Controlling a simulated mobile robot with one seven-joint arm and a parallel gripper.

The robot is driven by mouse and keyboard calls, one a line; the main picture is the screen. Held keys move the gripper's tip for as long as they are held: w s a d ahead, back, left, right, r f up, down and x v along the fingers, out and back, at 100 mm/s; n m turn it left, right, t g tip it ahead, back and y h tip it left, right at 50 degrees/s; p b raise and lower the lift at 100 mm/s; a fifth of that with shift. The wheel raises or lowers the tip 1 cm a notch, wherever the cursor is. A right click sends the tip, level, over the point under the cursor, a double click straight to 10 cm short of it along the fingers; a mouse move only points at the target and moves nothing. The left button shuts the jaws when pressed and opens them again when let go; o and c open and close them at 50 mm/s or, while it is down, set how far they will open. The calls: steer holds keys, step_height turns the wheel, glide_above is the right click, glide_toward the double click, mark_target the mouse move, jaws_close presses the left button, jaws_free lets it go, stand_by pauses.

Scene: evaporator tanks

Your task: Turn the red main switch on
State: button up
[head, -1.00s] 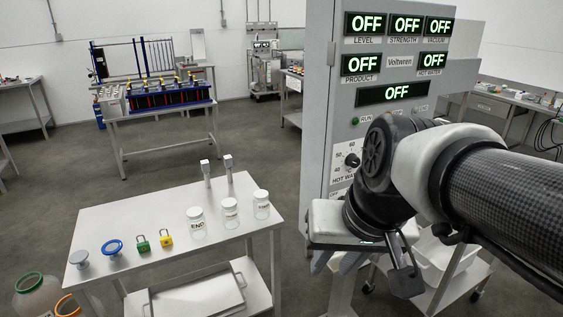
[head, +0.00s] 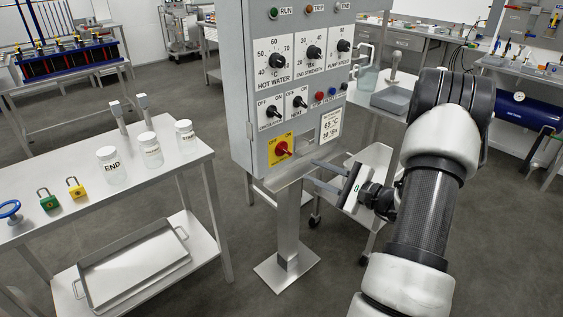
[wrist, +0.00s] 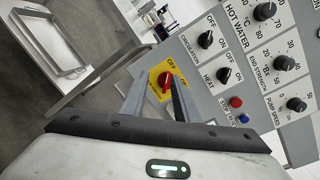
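The red main switch (head: 281,149) is a red knob on a yellow plate, low on the front of the grey control panel (head: 240,75). In the wrist view the red knob (wrist: 165,84) appears between my two fingers, beyond their tips. I cannot tell clearly which mark the knob points to. My gripper (head: 314,173) is open and empty, to the right of and a little below the switch in the head view, apart from it. Its fingers (wrist: 154,88) point toward the panel.
Above the switch are black OFF/ON knobs (head: 299,102), larger dials (head: 277,61) and small red and blue buttons (head: 319,96). A ledge (head: 290,180) juts out below. A side table (head: 165,176) with jars and padlocks stands left. A lower shelf trolley (head: 370,165) stands behind my gripper.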

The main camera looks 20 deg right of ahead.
steer(key=d+f+m+t+h, duration=0.2)
steer(key=d+f, duration=0.1)
steer(key=d, duration=0.2)
steer(key=b, duration=0.2)
glide_toward(288, 152)
steer(key=x, duration=0.8)
steer(key=shift+w+a, duration=0.2)
steer(key=shift+w, duration=0.05)
steer(key=shift+r, duration=0.1)
jaws_close()
